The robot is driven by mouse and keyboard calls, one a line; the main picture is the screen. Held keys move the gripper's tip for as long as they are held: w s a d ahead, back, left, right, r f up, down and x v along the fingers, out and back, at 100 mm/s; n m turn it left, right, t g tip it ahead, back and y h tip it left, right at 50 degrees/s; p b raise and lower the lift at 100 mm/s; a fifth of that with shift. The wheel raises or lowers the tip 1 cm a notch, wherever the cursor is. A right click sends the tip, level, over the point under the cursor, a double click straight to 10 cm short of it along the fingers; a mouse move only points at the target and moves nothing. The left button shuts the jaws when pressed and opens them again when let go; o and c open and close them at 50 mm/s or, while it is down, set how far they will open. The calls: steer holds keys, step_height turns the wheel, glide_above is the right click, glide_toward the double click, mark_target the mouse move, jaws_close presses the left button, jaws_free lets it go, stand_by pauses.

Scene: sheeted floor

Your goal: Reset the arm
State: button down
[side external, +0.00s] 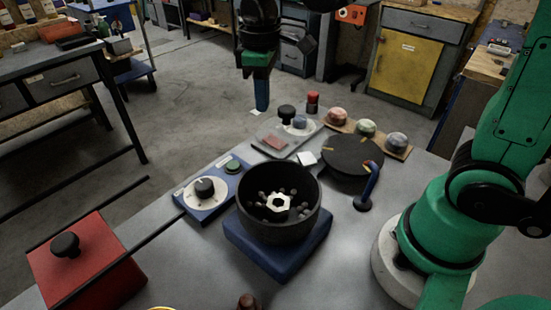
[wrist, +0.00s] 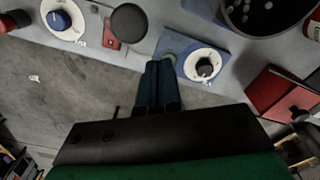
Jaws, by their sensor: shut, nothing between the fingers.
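My gripper (side external: 262,108) hangs in the air above the far edge of the table, with its blue fingers pointing down. In the wrist view the two blue fingers (wrist: 159,68) lie side by side, shut, with nothing held. They appear apart from everything on the table. In the wrist view their tips overlap the picture of the green button (wrist: 168,58) on the blue dial panel (wrist: 221,43).
A black bowl (side external: 245,222) with small pieces stands on a blue base (side external: 272,262). Around it are the blue dial panel (side external: 186,207), a red box (side external: 92,270), a black disc (side external: 352,155), a blue lever (side external: 370,182) and a board with domed buttons (side external: 400,153). Space around my gripper looks clear.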

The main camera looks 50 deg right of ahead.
mark_target(271, 126)
step_height(271, 126, down, 3)
steer(key=shift+d+f, duration=0.1)
steer(key=shift+s+d, duration=0.4)
steer(key=shift+d, duration=0.15)
